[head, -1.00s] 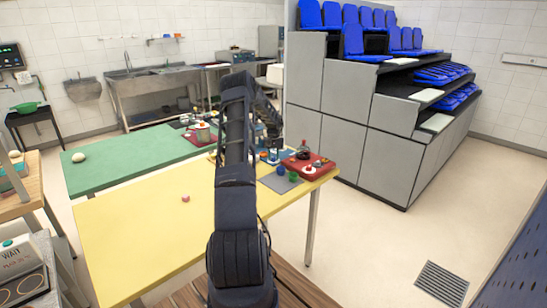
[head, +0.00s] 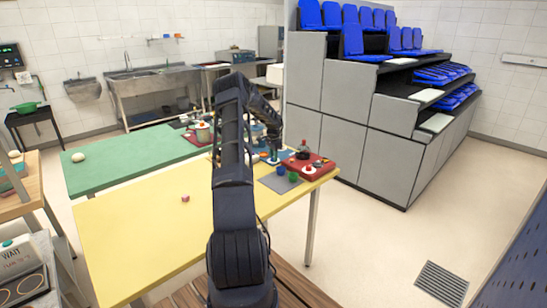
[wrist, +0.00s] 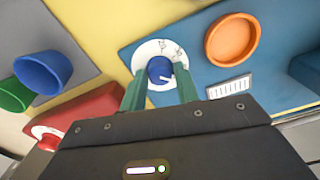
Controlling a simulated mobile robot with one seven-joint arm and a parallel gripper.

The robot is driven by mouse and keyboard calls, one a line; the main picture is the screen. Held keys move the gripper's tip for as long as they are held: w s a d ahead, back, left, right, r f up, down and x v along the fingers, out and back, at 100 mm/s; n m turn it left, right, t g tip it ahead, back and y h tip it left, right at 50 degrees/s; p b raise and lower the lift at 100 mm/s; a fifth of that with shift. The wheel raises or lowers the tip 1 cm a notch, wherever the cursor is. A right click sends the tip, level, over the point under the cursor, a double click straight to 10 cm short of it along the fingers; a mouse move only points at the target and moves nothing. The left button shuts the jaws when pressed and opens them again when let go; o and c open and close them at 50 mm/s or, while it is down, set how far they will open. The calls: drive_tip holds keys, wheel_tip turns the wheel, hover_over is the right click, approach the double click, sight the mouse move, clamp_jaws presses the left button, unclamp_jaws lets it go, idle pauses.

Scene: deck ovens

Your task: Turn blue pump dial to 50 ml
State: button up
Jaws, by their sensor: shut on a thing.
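The blue pump dial (wrist: 160,69) is a round blue knob with a white pointer line, set on a white marked disc (wrist: 148,51) on a blue panel (wrist: 195,72). In the wrist view my gripper (wrist: 159,78) has its two green fingers on either side of the knob, shut on it. The pointer line points roughly right. The scale marks are too small to read, and the fingers and gripper body hide the lower part of the disc. In the head view my gripper (head: 272,158) is at the far right part of the yellow table, and the dial is too small to make out.
An orange round dish (wrist: 232,40) and a white label strip (wrist: 229,86) are on the blue panel right of the dial. Left are a blue cup (wrist: 43,72), a green cup (wrist: 14,95) and a red unit (wrist: 85,112). The yellow table (head: 150,235) is mostly clear.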

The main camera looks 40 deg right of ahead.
drive_tip(key=shift+m, duration=1.6)
drive_tip(key=o, duration=1)
drive_tip(key=shift+c, duration=0.2)
wheel_tip(320, 180, up, 11)
